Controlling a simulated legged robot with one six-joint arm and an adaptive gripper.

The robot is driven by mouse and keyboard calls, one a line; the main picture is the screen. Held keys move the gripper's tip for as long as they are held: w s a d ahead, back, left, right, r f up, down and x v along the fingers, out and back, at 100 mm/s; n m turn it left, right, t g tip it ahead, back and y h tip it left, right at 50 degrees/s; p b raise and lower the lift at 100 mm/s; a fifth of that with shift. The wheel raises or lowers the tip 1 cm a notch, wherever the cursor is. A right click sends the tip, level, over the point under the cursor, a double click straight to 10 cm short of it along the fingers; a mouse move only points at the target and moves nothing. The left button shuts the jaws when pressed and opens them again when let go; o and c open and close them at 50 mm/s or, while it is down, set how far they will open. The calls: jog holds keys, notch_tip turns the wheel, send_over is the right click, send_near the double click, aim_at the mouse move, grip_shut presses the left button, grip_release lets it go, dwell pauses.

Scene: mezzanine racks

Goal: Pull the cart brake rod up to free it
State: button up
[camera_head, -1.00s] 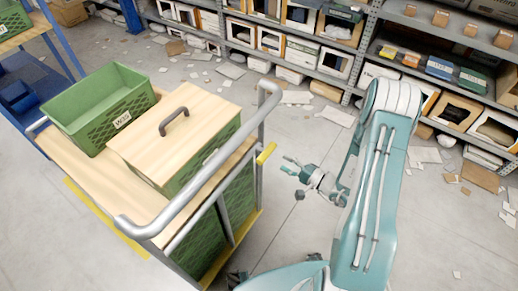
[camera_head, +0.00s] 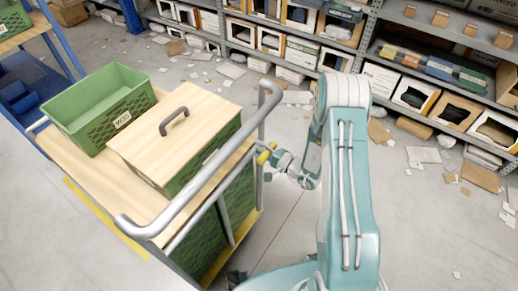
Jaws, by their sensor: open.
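The cart (camera_head: 95,189) stands left of centre, with a wooden top and grey tube handles. The yellow brake rod (camera_head: 264,157) sticks out at its right side, beside the upright tube of the handle. My gripper (camera_head: 270,158) is at the rod, with its fingers open and close around or beside it. The fingers partly cover the rod, and I cannot tell whether they touch it. My teal arm reaches in from the right.
An open green crate (camera_head: 80,132) and a lidded crate (camera_head: 175,130) with a dark handle stand on the cart. Shelves with boxes (camera_head: 450,107) line the back. Cardboard and paper scraps (camera_head: 424,154) litter the floor.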

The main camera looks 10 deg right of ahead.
aim_at(261, 149)
grip_shut()
jog(key=shift+r, duration=2.75)
grip_release()
jog(key=shift+r, duration=0.1)
jog(key=shift+d, duration=0.1)
jog(key=shift+s+d, duration=0.25)
jog(key=shift+s, duration=0.05)
jog(key=v, duration=1.1)
